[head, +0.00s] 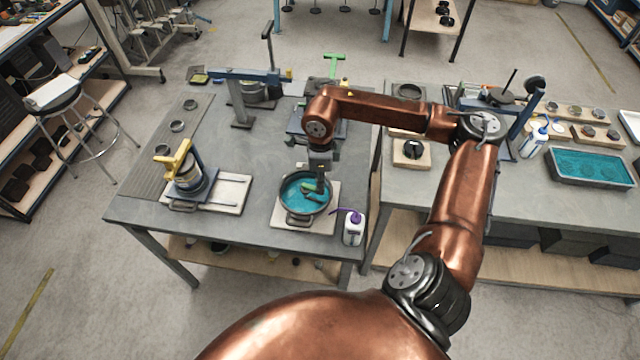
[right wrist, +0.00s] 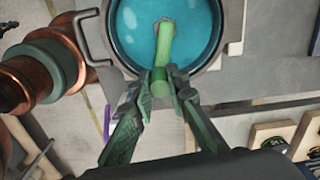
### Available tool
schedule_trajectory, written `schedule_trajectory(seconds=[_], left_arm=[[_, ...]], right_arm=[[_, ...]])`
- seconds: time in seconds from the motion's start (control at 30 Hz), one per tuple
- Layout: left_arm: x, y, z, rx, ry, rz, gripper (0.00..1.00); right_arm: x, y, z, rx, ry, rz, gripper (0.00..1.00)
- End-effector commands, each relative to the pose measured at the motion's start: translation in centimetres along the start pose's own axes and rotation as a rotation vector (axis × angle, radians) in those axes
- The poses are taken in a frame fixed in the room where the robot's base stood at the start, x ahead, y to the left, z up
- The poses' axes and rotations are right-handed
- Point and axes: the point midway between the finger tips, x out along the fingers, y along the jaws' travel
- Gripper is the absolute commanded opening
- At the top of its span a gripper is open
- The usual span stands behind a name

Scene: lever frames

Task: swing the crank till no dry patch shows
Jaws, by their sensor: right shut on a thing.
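A dark-rimmed round pan (head: 303,213) with two side handles stands on a pale board at the front of the left table. It also shows in the right wrist view (right wrist: 233,25). Bright teal liquid (head: 294,193) covers the part of its floor that I can see. A green crank (right wrist: 164,45) runs from the pan's middle out toward the rim. My right gripper (right wrist: 162,84) is shut on the crank's outer end, above the pan. In the head view the gripper (head: 318,184) hides part of the pan. My left gripper is not in view.
A white bottle with a purple spout (head: 353,229) stands close to the pan's right, near the table edge. A yellow-handled device (head: 187,172) is on the left. A teal-filled tray (head: 590,167) sits on the right table.

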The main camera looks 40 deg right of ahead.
Motion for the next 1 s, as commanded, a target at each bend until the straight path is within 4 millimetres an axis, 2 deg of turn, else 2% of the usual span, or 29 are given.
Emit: schedule_trajectory(seconds=[0.27,0.3,0.57,0.87,1.0], left_arm=[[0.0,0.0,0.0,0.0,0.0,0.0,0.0],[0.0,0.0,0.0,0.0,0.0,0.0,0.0],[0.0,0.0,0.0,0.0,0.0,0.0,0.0],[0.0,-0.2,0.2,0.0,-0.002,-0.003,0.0],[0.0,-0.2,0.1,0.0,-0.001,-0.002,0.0]], right_arm=[[-0.1,-0.1,0.0,0.001,0.0,-0.002,0.0],[-0.1,-0.1,0.0,0.001,0.0,-0.002,0.15],[-0.1,-0.1,0.0,0.001,0.0,-0.002,0.32],[-0.2,-0.1,0.0,0.001,-0.001,-0.001,0.32],[-1.8,-0.2,0.1,0.001,-0.003,-0.005,0.32]])
